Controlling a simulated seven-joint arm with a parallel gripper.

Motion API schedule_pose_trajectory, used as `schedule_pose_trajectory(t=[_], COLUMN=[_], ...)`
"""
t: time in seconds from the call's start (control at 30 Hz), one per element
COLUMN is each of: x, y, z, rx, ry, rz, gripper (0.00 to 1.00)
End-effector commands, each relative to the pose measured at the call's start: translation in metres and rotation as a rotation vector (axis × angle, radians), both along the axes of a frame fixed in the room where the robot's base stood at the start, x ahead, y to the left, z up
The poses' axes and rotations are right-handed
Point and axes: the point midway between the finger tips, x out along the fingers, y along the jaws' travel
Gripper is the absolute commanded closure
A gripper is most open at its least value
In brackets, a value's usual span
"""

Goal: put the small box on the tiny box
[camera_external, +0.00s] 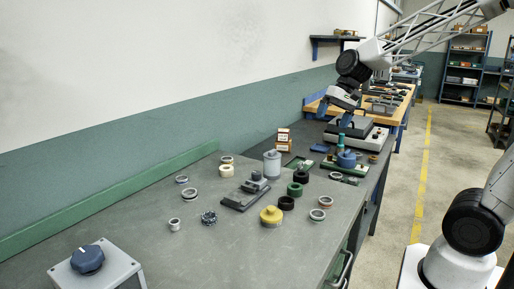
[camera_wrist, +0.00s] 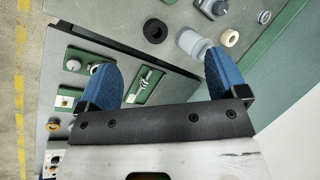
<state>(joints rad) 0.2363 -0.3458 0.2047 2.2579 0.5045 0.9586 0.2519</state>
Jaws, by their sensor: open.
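Two little brown boxes with pale faces stand at the far edge of the near bench in the external view. The upper box (camera_external: 284,132) appears above the lower box (camera_external: 282,143). They are too small to tell which is the small one and which the tiny one, or whether one rests on the other. I cannot make out either box in the wrist view. My gripper (camera_external: 334,113) is open and empty, above the dark bench to the right of the boxes. Its two blue fingers are wide apart in the wrist view (camera_wrist: 160,60), with nothing between them.
A grey cylinder (camera_external: 272,164), a grey vise-like tool (camera_external: 246,193), a yellow knob piece (camera_external: 271,215) and several rings crowd the near bench. A green plate with a blue part (camera_external: 346,158) and a white machine (camera_external: 356,134) lie near my gripper.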

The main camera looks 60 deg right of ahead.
Motion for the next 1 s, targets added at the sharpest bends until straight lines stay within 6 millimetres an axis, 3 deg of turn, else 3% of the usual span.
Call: schedule_pose_trajectory(t=[0.2, 0.53, 0.7, 1.0], x=[-0.062, -0.143, -0.166, -0.174], y=[0.024, 0.038, 0.038, 0.037], z=[0.006, 0.004, 0.001, 0.000], rx=[-0.168, -0.412, -0.493, -0.525], ry=[-0.050, -0.119, -0.141, -0.147], rz=[0.229, 0.545, 0.645, 0.684], gripper=[0.09, 0.09, 0.09, 0.09])
